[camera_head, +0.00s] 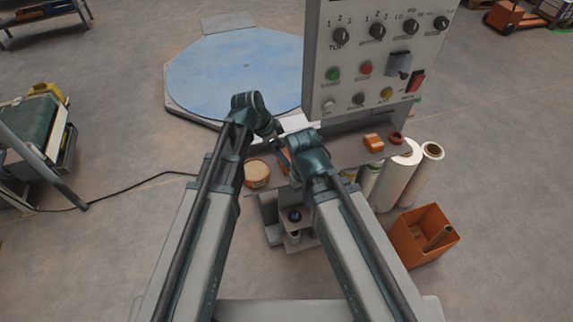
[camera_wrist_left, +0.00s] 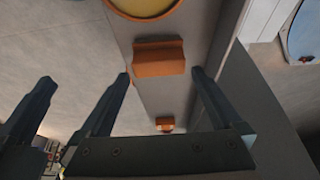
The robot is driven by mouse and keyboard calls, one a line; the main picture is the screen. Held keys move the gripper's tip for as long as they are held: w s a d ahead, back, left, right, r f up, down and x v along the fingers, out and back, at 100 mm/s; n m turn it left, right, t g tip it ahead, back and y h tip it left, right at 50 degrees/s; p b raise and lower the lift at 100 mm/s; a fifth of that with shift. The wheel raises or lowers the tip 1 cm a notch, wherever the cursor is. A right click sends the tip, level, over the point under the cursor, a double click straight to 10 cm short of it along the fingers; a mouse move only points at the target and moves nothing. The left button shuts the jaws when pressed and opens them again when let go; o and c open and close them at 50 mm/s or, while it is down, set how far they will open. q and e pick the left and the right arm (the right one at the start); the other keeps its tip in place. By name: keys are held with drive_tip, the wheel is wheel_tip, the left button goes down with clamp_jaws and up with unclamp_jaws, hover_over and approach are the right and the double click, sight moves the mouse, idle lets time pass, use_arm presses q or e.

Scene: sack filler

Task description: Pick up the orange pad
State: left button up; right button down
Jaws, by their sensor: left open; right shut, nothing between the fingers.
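An orange pad-like block (camera_head: 284,160) lies on the narrow grey bench, mostly hidden by my arms in the head view. In the left wrist view this orange block (camera_wrist_left: 160,58) lies beyond my left gripper (camera_wrist_left: 160,74), roughly in line with the space between its fingers. The left gripper is open and empty, apart from the block. A second, similar orange block (camera_head: 373,142) lies further right on the bench and looks small in the wrist view (camera_wrist_left: 165,124). I cannot tell which is the pad. My right gripper (camera_head: 297,153) is shut and empty close to the first block; its fingertips are hard to see.
A round tan-topped tub (camera_head: 257,173) stands beside the first block. A red ring (camera_head: 396,138) lies by the second. The grey control panel (camera_head: 375,60) rises behind the bench. White rolls (camera_head: 400,175) and an orange bin (camera_head: 424,236) stand at right.

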use_arm(q)
drive_tip(key=b+x, duration=0.3)
drive_tip(key=x, duration=0.1)
drive_tip(key=shift+f+b, duration=0.3)
drive_tip(key=shift+f, duration=0.05)
drive_tip(key=shift+s+r, duration=0.1)
drive_tip(key=c, duration=1)
drive_tip(key=shift+r, duration=0.1)
wheel_tip(320, 180, up, 10)
drive_tip(key=p, duration=1)
